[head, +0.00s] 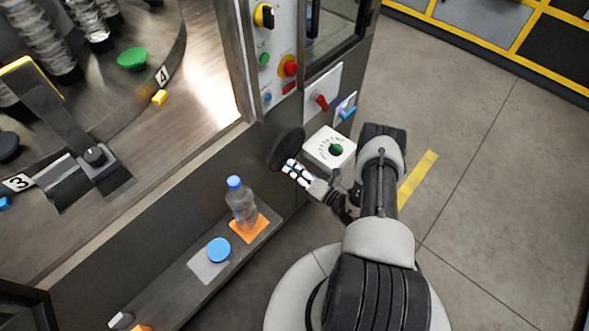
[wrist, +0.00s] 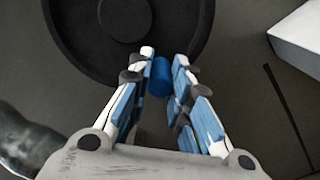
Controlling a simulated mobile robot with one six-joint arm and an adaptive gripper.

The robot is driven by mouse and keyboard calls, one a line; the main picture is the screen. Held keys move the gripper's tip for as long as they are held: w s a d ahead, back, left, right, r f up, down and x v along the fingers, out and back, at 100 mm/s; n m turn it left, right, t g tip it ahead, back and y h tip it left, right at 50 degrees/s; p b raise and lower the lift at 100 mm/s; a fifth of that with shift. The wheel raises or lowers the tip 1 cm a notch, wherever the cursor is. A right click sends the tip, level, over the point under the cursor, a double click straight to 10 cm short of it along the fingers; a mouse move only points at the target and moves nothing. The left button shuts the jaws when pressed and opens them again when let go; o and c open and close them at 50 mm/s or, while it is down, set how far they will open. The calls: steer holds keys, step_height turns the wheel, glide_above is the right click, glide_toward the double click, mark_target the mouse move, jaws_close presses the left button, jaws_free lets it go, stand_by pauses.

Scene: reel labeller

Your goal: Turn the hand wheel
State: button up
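The hand wheel (head: 284,150) is a dark round disc on the lower front of the machine. In the wrist view the wheel (wrist: 75,45) fills the top, with a raised round hub in its middle. A blue handle (wrist: 160,77) stands out near the wheel's lower rim. My gripper (wrist: 163,62) has one finger on each side of this handle, drawn in close, and appears shut on it. In the head view my gripper (head: 290,166) is at the wheel's lower right edge, and the handle is hidden there by the fingers.
A white box with a green knob (head: 336,148) sits just right of the wheel. Red and blue switches are above it. A low shelf below holds a bottle (head: 241,205) and a blue-topped item (head: 219,249). Open floor lies to the right.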

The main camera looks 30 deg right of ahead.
jaws_close()
